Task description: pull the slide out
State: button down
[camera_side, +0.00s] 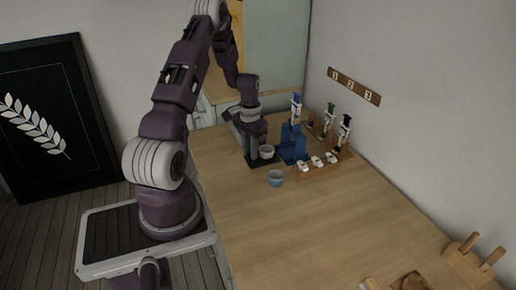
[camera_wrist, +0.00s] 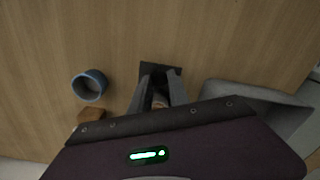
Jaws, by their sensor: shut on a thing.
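My gripper (camera_wrist: 158,86) points down at a dark, flat piece (camera_wrist: 174,70) on the table in the wrist view. Its two fingers are closed in on a small tan part (camera_wrist: 159,101), which I take to be the slide. The fingers hide most of it, so its shape and how far it is out cannot be told.
A blue-grey cup (camera_wrist: 89,86) stands left of my gripper in the wrist view. In the side view a blue stand (camera_side: 292,147) and a wooden rack (camera_side: 325,168) with white pieces are to the right.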

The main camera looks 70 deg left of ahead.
jog(key=shift+w, duration=0.1)
jog(key=c, duration=1.2)
grip_release()
jog(key=shift+c, duration=0.2)
jog(key=shift+r, duration=0.1)
notch_tip(320, 180, up, 7)
